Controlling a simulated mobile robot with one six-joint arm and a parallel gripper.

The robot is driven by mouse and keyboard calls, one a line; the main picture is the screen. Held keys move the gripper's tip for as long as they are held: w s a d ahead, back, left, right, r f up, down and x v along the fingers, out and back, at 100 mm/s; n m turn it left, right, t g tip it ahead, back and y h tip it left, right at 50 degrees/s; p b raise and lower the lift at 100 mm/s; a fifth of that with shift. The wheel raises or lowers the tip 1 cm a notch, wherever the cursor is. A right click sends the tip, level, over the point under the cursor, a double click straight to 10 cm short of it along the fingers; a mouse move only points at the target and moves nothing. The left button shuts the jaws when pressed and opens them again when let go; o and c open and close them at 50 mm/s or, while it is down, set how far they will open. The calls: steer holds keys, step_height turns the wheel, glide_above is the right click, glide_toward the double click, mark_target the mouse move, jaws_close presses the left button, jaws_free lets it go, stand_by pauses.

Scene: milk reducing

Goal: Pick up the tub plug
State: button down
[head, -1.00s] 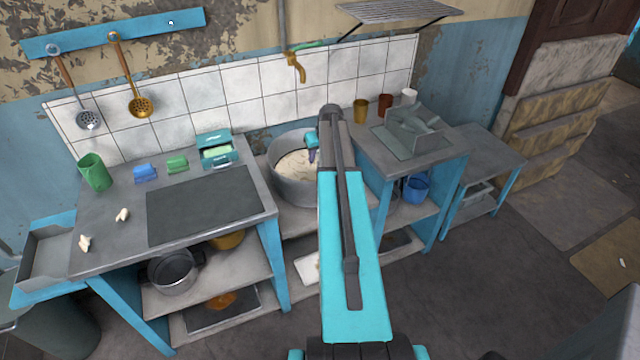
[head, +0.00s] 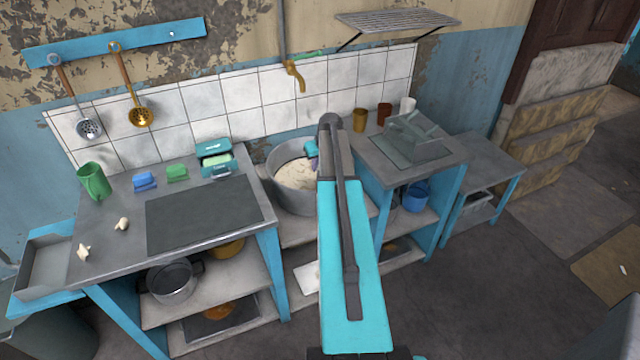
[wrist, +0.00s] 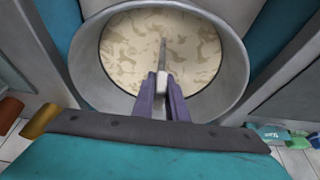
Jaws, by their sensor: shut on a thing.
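A round grey tub (head: 283,198) stands between two counters, with a pale, mottled cream surface inside; it also shows in the wrist view (wrist: 88,75). My gripper (wrist: 162,90) has purple fingers and points down into the tub. Its fingers are closed around a small white piece with a thin grey rod (wrist: 162,55), which looks like the tub plug. The rod reaches out over the cream surface; I cannot tell whether its far end touches it. In the head view my gripper (head: 311,156) is small at the tub's right side, partly hidden by my arm.
The left counter (head: 100,255) holds a green mug (head: 93,181), sponges and a teal box (head: 215,158). The right counter holds cups and a grey dish rack (head: 412,138). A brass tap (head: 297,76) hangs above the tub. Open floor lies at the right.

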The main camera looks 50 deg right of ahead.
steer(key=shift+r, duration=0.15)
steer(key=shift+r+b, duration=1.45)
steer(key=shift+r, duration=3.45)
steer(key=shift+w, duration=0.1)
